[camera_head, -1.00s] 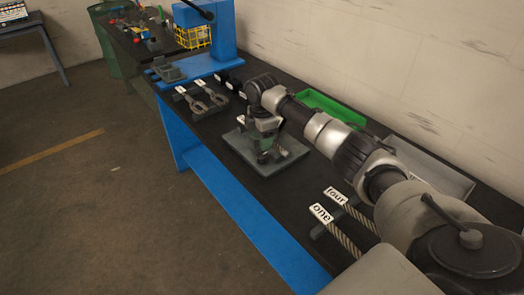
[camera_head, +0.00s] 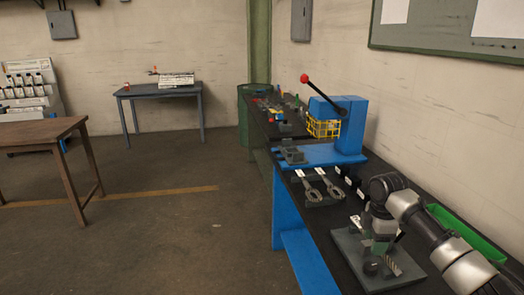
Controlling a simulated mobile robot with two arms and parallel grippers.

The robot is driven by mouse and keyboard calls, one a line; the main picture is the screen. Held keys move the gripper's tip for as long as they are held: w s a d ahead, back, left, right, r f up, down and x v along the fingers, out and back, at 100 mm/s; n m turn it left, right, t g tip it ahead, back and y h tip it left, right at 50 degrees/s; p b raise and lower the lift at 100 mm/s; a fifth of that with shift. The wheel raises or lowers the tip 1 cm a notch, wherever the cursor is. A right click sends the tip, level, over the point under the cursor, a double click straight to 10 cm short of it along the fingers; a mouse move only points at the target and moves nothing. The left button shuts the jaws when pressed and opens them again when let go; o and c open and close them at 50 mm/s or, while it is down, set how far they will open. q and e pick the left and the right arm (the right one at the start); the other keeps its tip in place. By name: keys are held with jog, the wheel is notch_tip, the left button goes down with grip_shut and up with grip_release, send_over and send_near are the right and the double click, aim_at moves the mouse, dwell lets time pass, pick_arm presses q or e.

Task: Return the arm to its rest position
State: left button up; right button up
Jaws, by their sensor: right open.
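My right arm (camera_head: 436,240) reaches in from the lower right over the workbench (camera_head: 318,226). My right gripper (camera_head: 377,247) points down, low over a grey-green base plate (camera_head: 345,243) on the bench. Its fingers are small and partly hidden by the wrist, and I cannot make out anything held between them. A dark round part and a striped part sit on the plate beside the gripper. My left gripper does not show.
A blue press (camera_head: 352,126) with a red-knobbed lever stands farther along the bench. Two wrenches (camera_head: 320,186) lie between it and the gripper. A green tray (camera_head: 466,232) lies behind the arm. A yellow basket (camera_head: 323,128) is beyond the press. Open floor (camera_head: 180,240) lies left.

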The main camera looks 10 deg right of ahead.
jog(key=s+a+f+m+t+y, duration=0.1)
jog(key=s+a+f+m, duration=0.2)
jog(key=s+a+f, duration=1.4)
jog(key=s+r+m+t, duration=0.1)
jog(key=s+r+m, duration=0.1)
jog(key=s+m, duration=0.6)
jog(key=s+r+m+t, duration=0.2)
jog(key=s+r+m, duration=0.1)
jog(key=s, duration=0.8)
notch_tip(320, 180, down, 24)
jog(key=g, duration=0.2)
jog(key=s+d+f, duration=0.1)
jog(key=s+f, duration=0.7)
jog(key=f, duration=0.1)
jog(key=s+d+f+g+h, duration=0.1)
jog(key=s+d+f, duration=0.1)
jog(key=s+f, duration=0.7)
jog(key=shift+d+f, duration=0.25)
